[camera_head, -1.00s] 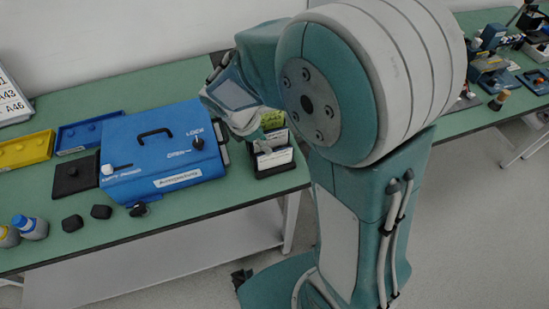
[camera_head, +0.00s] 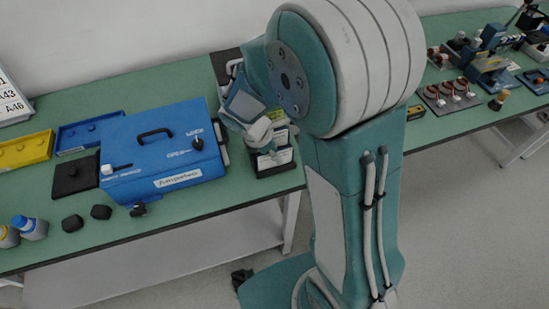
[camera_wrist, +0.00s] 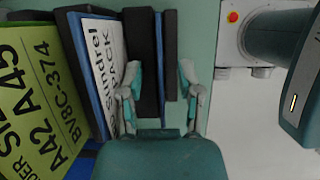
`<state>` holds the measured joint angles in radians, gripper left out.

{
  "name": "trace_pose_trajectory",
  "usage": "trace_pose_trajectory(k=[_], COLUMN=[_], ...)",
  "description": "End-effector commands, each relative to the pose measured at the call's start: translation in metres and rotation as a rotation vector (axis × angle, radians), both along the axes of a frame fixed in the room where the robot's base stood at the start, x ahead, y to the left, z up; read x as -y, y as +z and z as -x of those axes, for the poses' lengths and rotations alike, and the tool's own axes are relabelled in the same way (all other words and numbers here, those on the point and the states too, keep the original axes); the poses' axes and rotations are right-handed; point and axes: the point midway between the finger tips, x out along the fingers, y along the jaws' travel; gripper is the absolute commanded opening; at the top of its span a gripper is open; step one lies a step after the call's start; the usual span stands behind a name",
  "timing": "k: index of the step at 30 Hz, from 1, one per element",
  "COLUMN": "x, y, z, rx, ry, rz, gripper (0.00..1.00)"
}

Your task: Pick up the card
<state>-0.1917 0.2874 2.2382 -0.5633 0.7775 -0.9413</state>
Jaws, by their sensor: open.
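A white card (camera_wrist: 103,52) with black lettering stands in a dark slotted holder (camera_wrist: 145,60) in the wrist view. A green card (camera_wrist: 35,95) with printed codes stands at the left of it. In the head view the holder (camera_head: 277,168) sits at the bench's front edge, right of the blue box, partly hidden by my gripper (camera_head: 262,140). In the wrist view my gripper (camera_wrist: 158,75) is open. Its left finger overlaps the white card's right edge, and its right finger is past the holder's right side. Nothing shows held; contact cannot be told.
A blue box (camera_head: 150,150) with a black handle stands left of the holder. A yellow tray (camera_head: 25,150), a blue tray (camera_head: 85,133) and small black blocks lie further left. Another bench with equipment (camera_head: 490,60) stands at the right. Grey floor is open in front.

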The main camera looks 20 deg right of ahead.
Motion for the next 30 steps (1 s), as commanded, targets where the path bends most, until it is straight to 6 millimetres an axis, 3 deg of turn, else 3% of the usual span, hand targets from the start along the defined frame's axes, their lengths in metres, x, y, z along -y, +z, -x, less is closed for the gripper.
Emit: trace_pose_trajectory(k=[2, 6, 21, 30], x=[0.000, 0.000, 0.000, -0.003], y=[-0.001, -0.001, 0.001, 0.037], z=[0.000, 0.000, 0.001, 0.001], rx=[-0.001, -0.001, -0.002, 0.003], ry=[0.000, 0.000, -0.001, 0.000], rz=[0.000, 0.000, 0.000, 0.000], gripper=[0.46, 0.00, 0.00, 0.00])
